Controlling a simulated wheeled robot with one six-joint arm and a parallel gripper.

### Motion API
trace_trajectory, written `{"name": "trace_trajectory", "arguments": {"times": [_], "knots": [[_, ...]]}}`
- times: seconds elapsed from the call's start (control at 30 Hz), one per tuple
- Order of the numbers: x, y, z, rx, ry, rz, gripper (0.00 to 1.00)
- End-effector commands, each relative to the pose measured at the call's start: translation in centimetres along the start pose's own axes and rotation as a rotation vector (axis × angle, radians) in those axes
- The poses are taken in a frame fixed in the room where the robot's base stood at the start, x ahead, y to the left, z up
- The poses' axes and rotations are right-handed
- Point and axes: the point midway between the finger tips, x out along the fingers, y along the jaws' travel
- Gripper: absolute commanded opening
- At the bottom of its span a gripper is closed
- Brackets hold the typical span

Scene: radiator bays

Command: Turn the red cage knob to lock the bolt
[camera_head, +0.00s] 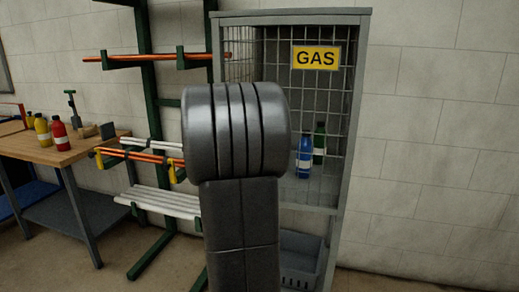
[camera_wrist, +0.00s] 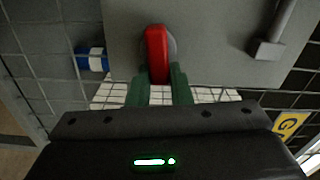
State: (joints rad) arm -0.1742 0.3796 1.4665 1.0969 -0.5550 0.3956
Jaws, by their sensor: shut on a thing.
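The red cage knob (camera_wrist: 156,52) is in the upper middle of the wrist view, on a grey plate (camera_wrist: 215,60) of the cage door. My gripper (camera_wrist: 160,78) has its two green fingers closed on the knob's lower part. The knob's long side runs nearly up and down in that view, tilted slightly. A grey bar-shaped handle (camera_wrist: 277,32) is on the plate to the right. In the head view the gas cage (camera_head: 357,100) stands in the middle, and my arm hides the knob and gripper. The bolt cannot be made out.
Blue (camera_head: 304,157) and green (camera_head: 319,143) bottles stand inside the cage behind mesh. A yellow GAS sign (camera_head: 316,58) hangs on the door. A grey crate (camera_head: 300,262) sits below. A pipe rack (camera_head: 165,205) and wooden workbench (camera_head: 70,150) are left; the wall side at right is clear.

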Motion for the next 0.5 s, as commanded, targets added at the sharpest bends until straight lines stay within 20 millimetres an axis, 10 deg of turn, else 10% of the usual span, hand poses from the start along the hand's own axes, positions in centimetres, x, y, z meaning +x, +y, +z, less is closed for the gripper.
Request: {"name": "trace_trajectory", "arguments": {"times": [0.5], "knots": [[0.00, 0.40, 0.01, 0.160, 0.001, 0.001, 0.00]]}}
